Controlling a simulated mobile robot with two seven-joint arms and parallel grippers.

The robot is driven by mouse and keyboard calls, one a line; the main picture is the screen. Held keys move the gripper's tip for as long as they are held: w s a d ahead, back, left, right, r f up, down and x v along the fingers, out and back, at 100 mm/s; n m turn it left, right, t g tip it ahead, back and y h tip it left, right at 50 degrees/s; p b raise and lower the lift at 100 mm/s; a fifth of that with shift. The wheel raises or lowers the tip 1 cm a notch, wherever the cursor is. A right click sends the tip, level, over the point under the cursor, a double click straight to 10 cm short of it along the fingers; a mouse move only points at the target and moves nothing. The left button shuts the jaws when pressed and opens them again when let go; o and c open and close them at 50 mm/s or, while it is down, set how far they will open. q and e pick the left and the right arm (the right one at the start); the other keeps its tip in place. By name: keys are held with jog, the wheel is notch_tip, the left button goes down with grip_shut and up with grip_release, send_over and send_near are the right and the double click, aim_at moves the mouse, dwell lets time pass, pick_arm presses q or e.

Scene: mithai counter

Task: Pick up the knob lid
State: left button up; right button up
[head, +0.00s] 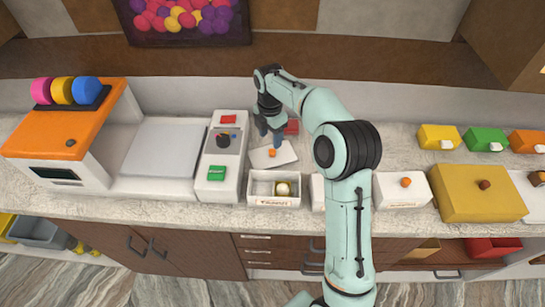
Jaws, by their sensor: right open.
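A white lid with a small orange knob (272,153) lies on the counter behind an open white box (275,203). My right gripper (270,143) is open, pointing down over the lid's back part. Its fingers are close to the lid; I cannot tell whether they touch it. The open box holds a pale round sweet (283,188). Another white box with an orange knob on its lid (405,182) stands to the right of my right arm. My left gripper is not in view.
A white panel with red and green buttons (222,165) stands left of the lid, beside an orange-topped machine (70,135). A red object (292,127) is beside my right gripper. A large yellow box (478,194) is at the right. The counter behind it is partly clear.

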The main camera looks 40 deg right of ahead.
aim_at(272, 150)
jog(key=shift+w+f, duration=0.1)
jog(key=shift+f, duration=0.6)
jog(key=f, duration=0.5)
jog(key=shift+s+d+b, duration=0.2)
jog(key=shift+s+b, duration=0.1)
grip_shut()
